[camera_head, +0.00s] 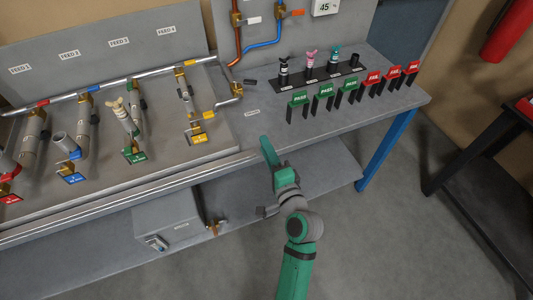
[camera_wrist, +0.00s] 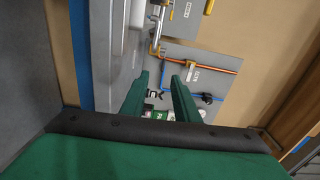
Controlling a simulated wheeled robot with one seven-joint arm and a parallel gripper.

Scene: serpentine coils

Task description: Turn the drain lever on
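I cannot read any label that marks the drain lever. A small brass valve (camera_head: 214,228) sticks out at the right side of a grey box (camera_head: 165,222) under the bench, with a dark part beside it. Another dark lever (camera_head: 250,82) sits at the pipe end on the bench. My gripper (camera_head: 266,147) is in front of the bench edge, apart from both. In the wrist view its two green fingers (camera_wrist: 162,80) are spread with nothing gripped between them.
The bench front edge (camera_head: 110,205) and a lower shelf (camera_head: 325,172) lie near my arm. Green PASS blocks (camera_head: 325,90) and red blocks (camera_head: 393,73) stand on the bench. A blue leg (camera_head: 386,148) holds the right end. A dark table (camera_head: 465,155) stands right; the floor between is clear.

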